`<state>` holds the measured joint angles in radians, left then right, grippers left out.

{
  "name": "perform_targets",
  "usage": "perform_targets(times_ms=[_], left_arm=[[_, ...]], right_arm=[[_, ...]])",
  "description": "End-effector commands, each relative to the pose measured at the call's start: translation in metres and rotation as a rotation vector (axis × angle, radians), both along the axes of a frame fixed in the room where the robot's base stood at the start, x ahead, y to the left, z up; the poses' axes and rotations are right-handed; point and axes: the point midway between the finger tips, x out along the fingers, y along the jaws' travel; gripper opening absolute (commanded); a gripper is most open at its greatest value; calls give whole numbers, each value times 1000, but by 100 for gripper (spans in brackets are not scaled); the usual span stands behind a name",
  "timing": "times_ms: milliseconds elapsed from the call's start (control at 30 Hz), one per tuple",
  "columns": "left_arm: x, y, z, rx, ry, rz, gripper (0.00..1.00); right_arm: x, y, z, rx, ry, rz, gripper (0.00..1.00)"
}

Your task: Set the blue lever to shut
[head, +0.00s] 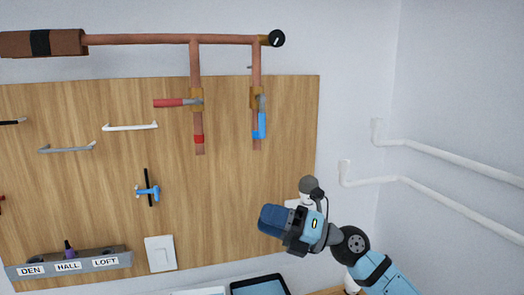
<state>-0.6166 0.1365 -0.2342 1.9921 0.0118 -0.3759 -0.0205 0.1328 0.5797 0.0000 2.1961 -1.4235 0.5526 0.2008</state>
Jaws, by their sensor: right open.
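The blue lever (262,125) is on the right-hand vertical copper pipe (256,70), at a brass valve body (256,98). Its blue grip hangs straight down, in line with the pipe. My right gripper (274,222) comes in from the lower right, open and empty. It is below the lever and slightly right of it, well apart from it, in front of the board's lower right part. My left gripper is not in view.
A red lever (172,102) sticks out sideways from the left vertical pipe (195,65). Wall hooks and a blue-handled fitting (148,191) are on the wooden board (230,190). White pipes (440,150) run along the right wall.

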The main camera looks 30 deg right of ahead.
Motion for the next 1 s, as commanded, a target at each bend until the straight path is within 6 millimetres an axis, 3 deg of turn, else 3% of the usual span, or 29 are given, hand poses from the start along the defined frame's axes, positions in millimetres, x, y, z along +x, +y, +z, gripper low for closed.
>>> perform_targets(times_ms=[33, 200, 400, 533, 667, 1000], left_arm=[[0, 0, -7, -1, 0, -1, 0], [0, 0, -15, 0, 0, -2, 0], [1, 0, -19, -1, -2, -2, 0], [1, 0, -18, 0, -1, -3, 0], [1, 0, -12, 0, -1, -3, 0], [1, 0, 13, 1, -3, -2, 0]], right_arm=[[2, -7, 25, -175, -101, -39, 42], [6, -47, 92, -651, -294, -281, 42], [0, -92, 146, -905, -359, -547, 42], [0, -101, 158, -943, -363, -604, 42], [13, -96, 160, -942, -361, -605, 42], [79, -70, 161, -941, -360, -601, 42]])
